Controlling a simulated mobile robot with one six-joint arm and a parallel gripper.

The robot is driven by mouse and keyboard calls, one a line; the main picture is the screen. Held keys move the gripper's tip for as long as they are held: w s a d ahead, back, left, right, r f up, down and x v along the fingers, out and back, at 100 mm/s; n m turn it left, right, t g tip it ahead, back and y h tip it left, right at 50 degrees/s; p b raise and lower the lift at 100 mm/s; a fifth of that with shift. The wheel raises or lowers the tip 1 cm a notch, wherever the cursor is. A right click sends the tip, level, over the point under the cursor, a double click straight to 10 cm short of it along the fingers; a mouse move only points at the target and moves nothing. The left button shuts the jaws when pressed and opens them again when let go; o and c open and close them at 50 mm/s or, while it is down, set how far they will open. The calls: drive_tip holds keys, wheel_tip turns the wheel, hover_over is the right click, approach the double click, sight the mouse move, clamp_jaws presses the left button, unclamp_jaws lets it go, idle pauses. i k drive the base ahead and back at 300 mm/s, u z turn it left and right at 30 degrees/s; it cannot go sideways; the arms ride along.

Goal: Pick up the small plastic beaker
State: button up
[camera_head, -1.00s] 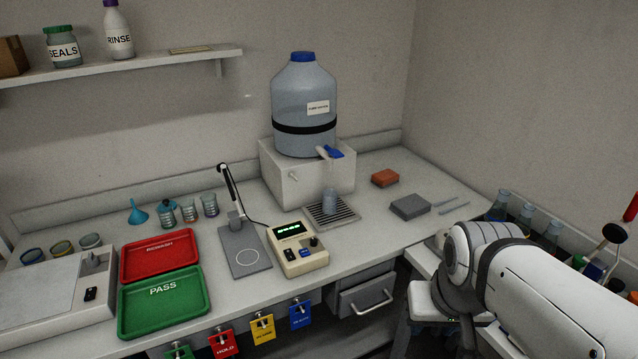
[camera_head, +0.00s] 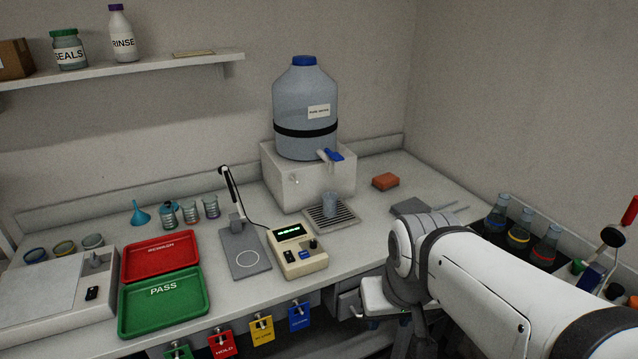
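Several other small beakers (camera_head: 190,212) stand in a row at the back left of the bench, by a blue funnel (camera_head: 140,213). My arm comes in from the lower right, in front of the bench and to the right of the drip tray. My gripper's fingers are not visible.
A beige meter (camera_head: 297,253), a grey stand (camera_head: 244,252), and red (camera_head: 160,258) and green (camera_head: 163,303) trays occupy the front. An orange sponge (camera_head: 386,181) and grey block (camera_head: 409,207) lie right of the jug. Flasks (camera_head: 519,229) stand farther right.

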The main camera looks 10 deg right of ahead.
sight(330, 198)
drive_tip(key=i, duration=0.95)
drive_tip(key=u, duration=0.05)
